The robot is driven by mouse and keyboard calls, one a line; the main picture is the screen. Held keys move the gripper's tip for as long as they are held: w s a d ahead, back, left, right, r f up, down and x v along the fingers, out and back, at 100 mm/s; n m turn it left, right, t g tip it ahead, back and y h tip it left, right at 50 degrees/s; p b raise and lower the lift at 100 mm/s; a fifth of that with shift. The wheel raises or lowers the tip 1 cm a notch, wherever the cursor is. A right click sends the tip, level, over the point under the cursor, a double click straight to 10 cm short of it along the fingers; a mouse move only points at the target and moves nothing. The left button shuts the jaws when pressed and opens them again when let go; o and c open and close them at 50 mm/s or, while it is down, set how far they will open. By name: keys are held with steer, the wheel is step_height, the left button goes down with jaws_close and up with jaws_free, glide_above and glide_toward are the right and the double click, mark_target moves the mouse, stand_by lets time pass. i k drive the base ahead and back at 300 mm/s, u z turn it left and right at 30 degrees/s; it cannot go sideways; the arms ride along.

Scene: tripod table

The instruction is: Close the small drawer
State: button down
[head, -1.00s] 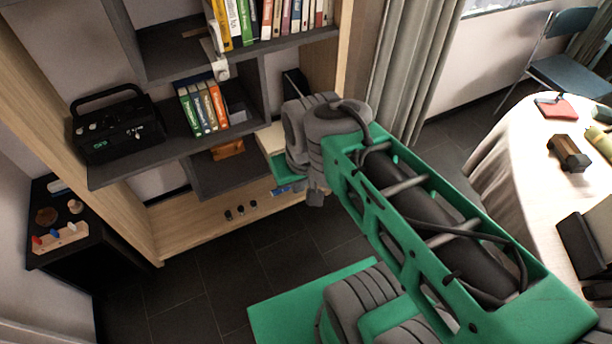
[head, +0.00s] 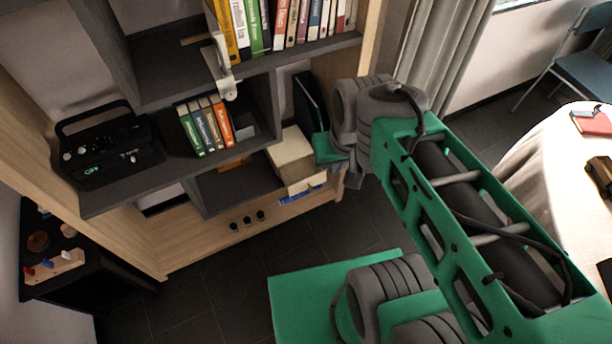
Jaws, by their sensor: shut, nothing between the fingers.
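A small cream wooden drawer box (head: 291,152) sits low in the shelf unit, right of the middle shelves. Its pale front faces the room, just left of my gripper (head: 345,164). The view does not clearly show how far the drawer stands out. My gripper is shut and empty, to the right of the box, with its green part close to the box's right side. My wrist and arm cover the area further right. I cannot tell whether the gripper touches the box.
Small books (head: 206,125) and a black radio (head: 108,148) stand on the shelf to the left. A blue item (head: 299,195) lies below the box. A white-covered table (head: 540,170) is at the right. Dark floor (head: 215,285) is open in front of the shelves.

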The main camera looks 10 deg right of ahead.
mark_target(300, 175)
steer(key=k, duration=1.3)
steer(key=u, duration=0.75)
steer(key=i, duration=1.55)
steer(key=z, duration=0.3)
